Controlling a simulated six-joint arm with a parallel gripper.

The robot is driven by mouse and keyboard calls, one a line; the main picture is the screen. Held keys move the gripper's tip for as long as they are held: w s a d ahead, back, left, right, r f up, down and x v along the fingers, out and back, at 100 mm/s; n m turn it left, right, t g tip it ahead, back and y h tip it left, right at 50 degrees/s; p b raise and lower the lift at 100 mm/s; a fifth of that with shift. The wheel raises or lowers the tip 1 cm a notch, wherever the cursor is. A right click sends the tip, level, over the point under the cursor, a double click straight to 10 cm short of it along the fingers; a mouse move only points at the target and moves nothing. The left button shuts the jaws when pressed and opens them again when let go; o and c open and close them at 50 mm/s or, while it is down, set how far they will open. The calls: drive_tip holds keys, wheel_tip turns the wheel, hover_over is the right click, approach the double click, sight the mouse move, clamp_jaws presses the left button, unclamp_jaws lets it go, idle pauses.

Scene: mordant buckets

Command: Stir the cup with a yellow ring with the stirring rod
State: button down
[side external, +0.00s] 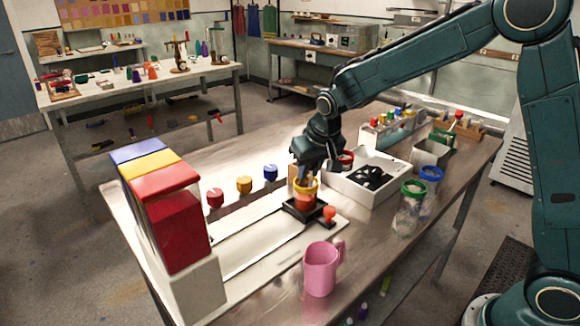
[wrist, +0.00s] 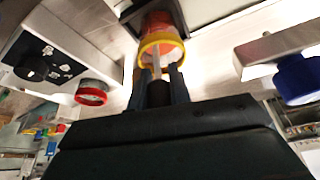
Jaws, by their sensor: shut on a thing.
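The cup with a yellow ring (side external: 305,197) holds orange-red contents and stands upright on a small black square stand. In the wrist view the cup (wrist: 161,45) is at the top centre with its ring facing the camera. My gripper (side external: 305,176) is right above the cup. In the wrist view its two dark fingers (wrist: 161,84) are shut on the stirring rod (wrist: 156,66), a thin pale rod with a dark upper part. The rod reaches into the cup's ring; its lower tip is hidden inside.
A pink mug (side external: 321,270) stands in front. Cups with green (side external: 412,188), blue (side external: 431,173) and red (side external: 345,157) rings stand to the right. Coloured dispensers (side external: 176,225) stand at the left.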

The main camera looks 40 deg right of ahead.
drive_tip(key=shift+d, duration=0.2)
drive_tip(key=shift+w+d, duration=0.1)
drive_tip(key=shift+w, duration=0.05)
drive_tip(key=shift+w+d, duration=0.2)
drive_tip(key=shift+w, duration=0.25)
drive_tip(key=shift+w, duration=0.1)
drive_tip(key=shift+w+a, duration=0.3)
drive_tip(key=shift+w, duration=0.15)
drive_tip(key=shift+a, duration=0.15)
drive_tip(key=shift+a, duration=0.5)
drive_tip(key=shift+s+d, duration=0.1)
drive_tip(key=shift+s, duration=0.05)
